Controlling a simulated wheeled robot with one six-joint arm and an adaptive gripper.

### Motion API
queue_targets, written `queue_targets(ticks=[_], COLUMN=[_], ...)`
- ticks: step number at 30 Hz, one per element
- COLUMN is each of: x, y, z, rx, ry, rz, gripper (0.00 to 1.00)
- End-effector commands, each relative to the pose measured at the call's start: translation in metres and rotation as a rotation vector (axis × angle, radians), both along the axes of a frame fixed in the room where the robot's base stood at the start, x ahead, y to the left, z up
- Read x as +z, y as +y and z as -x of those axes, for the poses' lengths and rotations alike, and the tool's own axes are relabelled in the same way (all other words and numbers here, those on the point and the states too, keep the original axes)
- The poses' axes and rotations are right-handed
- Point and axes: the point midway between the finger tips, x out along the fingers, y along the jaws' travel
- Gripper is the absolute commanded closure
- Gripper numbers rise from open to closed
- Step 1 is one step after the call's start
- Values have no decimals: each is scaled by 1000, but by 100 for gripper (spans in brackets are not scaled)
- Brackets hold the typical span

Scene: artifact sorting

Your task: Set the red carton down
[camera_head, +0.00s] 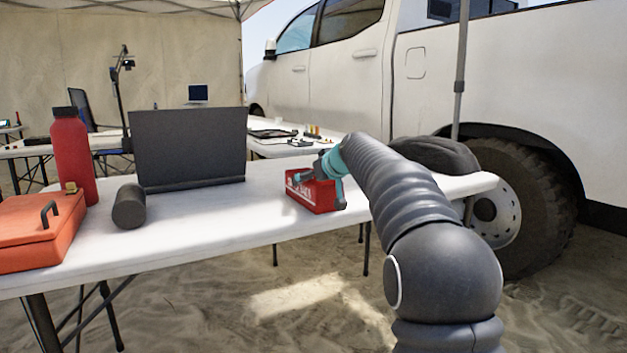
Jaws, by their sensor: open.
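The red carton (312,193) with white lettering stands on the white folding table (225,215), near its front edge and right of the dark laptop. My gripper (318,182), grey and teal, is at the carton from above and behind, with a finger on its right side. My gripper is open; whether its fingers touch the carton cannot be told. The carton's underside seems to rest on the tabletop. Part of the carton's top and right end is hidden by the gripper.
A dark laptop (190,148), a dark cylinder (129,206), a red bottle (73,155) and an orange case (38,232) stand to the left. A dark bag (437,155) lies behind my arm. A canopy pole (459,75) and white truck (520,80) are at the right. Bare tabletop lies between cylinder and carton.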

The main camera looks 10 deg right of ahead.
Motion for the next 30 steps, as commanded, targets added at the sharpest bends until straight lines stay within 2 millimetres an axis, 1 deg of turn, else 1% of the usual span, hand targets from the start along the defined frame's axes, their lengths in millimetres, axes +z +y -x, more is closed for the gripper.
queue_targets(ticks=[5,12,18,24,30], x=[13,37,52,58,59], y=[-7,-20,-29,-33,-33], z=[19,60,87,99,100], rx=[-2,-2,-1,-1,0], ry=[-4,-3,-1,0,0], rz=[1,-1,0,0,0], gripper=[0,0,0,0,0])
